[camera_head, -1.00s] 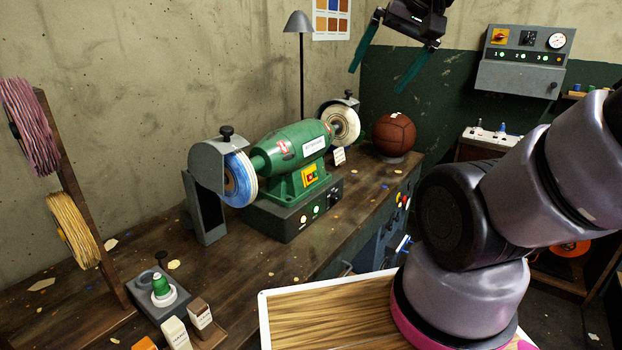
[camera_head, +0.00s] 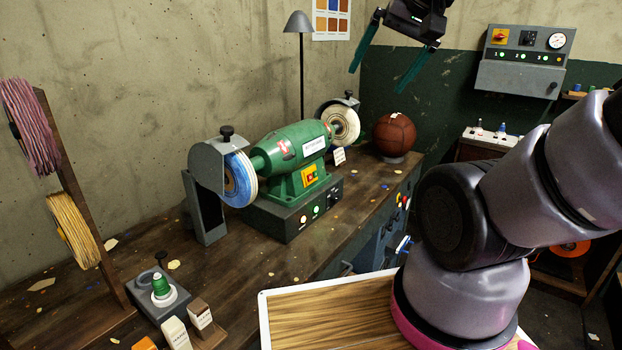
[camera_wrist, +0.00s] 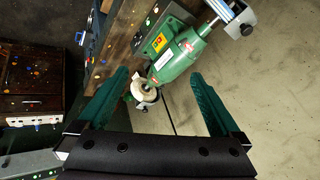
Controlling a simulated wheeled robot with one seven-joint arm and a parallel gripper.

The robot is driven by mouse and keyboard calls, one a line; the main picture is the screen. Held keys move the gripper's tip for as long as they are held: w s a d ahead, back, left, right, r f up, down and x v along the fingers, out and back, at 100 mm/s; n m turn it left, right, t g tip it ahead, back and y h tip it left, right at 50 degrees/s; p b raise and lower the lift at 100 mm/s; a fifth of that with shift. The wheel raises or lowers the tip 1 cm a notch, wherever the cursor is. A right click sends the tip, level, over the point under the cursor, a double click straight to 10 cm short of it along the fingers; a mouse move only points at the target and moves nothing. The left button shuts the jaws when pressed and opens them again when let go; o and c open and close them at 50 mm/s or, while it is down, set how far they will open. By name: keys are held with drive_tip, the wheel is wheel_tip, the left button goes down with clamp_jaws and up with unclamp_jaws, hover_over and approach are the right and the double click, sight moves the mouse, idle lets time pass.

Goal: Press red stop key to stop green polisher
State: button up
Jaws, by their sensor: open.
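The green polisher (camera_head: 288,150) stands on the wooden bench, with a blue-and-white wheel (camera_head: 240,180) at its left end and a cream wheel (camera_head: 346,125) at its right. On its front is a yellow switch plate (camera_head: 309,176) with a red key and a green key; the red key is small here. The polisher also shows in the wrist view (camera_wrist: 178,52), with the yellow plate (camera_wrist: 159,43) on its side. My gripper (camera_head: 382,75) is open and empty, raised above and behind the bench's right part, well apart from the polisher. Its two green fingers show in the wrist view (camera_wrist: 158,92).
A brown leather ball (camera_head: 394,134) sits on a stand at the bench's right end. A thin lamp (camera_head: 301,60) stands behind the polisher. A grey control box (camera_head: 522,62) hangs on the wall. Thread spools and small bottles are at the left.

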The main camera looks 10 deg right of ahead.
clamp_jaws()
idle(1.7)
